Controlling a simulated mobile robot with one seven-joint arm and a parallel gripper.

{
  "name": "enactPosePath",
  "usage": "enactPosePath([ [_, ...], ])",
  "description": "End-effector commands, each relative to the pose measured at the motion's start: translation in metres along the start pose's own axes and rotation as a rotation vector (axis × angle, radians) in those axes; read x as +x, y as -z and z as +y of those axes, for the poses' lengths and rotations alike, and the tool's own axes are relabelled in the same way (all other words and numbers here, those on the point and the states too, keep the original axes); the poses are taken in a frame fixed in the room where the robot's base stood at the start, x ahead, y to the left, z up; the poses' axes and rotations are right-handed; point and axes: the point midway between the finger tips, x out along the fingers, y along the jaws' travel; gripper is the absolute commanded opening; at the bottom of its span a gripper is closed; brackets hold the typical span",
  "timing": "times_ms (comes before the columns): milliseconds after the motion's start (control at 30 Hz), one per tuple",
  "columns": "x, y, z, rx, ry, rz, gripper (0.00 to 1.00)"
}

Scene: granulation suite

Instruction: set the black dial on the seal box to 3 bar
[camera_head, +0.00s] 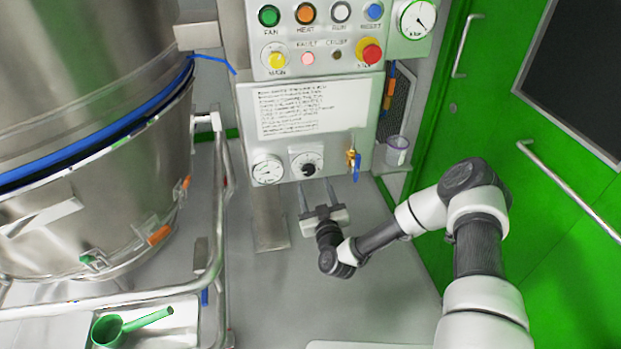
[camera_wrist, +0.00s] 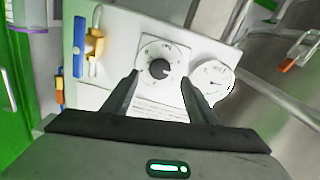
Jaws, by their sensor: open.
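The black dial (camera_head: 308,169) sits on a round white scale at the lower part of the seal box (camera_head: 245,120), in the head view. It also shows in the wrist view (camera_wrist: 159,69), between and beyond my fingertips. A round white gauge (camera_head: 267,170) is left of the dial in the head view and right of it in the wrist view (camera_wrist: 212,80). My gripper (camera_head: 318,184) is open and empty, just below the dial and apart from it, its two fingers pointing at the box. The scale's figures are too small to read.
A brass valve with a blue handle (camera_head: 354,160) is right of the dial. A clear cup (camera_head: 397,151) hangs farther right. A control panel with buttons (camera_head: 315,35) is above. A steel vessel (camera_head: 90,120) and rail (camera_head: 222,200) stand left. The floor below my gripper is clear.

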Motion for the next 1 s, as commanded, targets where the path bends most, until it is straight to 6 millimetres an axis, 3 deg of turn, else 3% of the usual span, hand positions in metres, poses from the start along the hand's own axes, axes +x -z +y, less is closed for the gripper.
enactPosePath([
  [100,0.024,-0.001,0.0,-0.001,-0.001,0.003,0.53],
  [300,0.05,-0.001,0.0,-0.001,0.0,0.001,0.53],
  [700,0.059,0.0,0.0,0.0,0.001,-0.001,0.53],
  [767,0.059,0.0,0.0,0.0,0.001,-0.001,0.46],
  [967,0.059,0.0,0.0,-0.001,0.001,-0.001,0.12],
  [1000,0.059,0.0,0.0,-0.001,0.001,-0.001,0.11],
])
